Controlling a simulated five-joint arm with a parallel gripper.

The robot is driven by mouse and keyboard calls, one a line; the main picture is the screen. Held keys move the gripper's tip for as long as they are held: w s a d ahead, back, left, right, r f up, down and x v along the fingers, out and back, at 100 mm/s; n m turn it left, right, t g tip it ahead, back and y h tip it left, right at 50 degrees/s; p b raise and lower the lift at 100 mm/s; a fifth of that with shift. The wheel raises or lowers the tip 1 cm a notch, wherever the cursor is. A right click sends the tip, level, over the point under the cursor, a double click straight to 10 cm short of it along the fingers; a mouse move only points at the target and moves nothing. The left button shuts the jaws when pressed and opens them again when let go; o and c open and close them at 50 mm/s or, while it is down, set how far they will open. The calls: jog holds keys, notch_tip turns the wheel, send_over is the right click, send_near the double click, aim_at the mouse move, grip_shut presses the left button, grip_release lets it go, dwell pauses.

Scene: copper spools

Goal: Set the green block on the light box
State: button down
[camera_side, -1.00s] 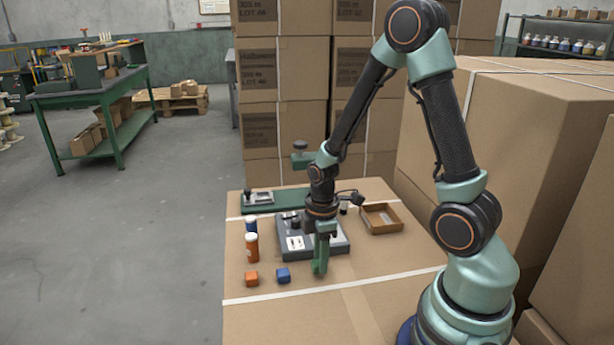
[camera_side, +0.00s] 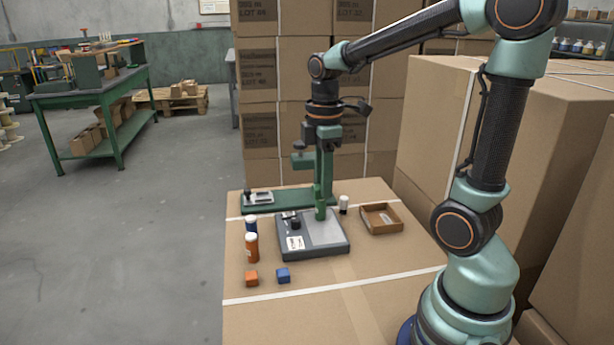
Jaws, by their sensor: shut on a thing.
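My gripper (camera_side: 321,192) points straight down with its jaws shut on the green block (camera_side: 320,212). The block shows as a small green piece below the fingers, partly covered by them. The light box (camera_side: 338,246) is a low dark grey box with a paler top panel, on the cardboard surface. The block appears over the back part of the light box's top panel. I cannot tell whether it touches the panel or hangs just above it.
An orange bottle (camera_side: 252,249) and a blue bottle (camera_side: 251,225) stand left of the light box. An orange block (camera_side: 251,279) and a blue block (camera_side: 283,275) lie in front. A small vial (camera_side: 344,204) and an open brown tray (camera_side: 394,226) are right; a green stand (camera_side: 290,202) is behind.

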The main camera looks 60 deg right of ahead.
notch_tip(320, 180, up, 3)
jog(key=m, duration=0.1)
send_over(328, 234)
notch_tip(328, 234, down, 20)
jog(key=shift+s+f, duration=0.1)
dwell(0.3)
jog(key=c, duration=0.6)
grip_release()
jog(key=shift+f, duration=0.1)
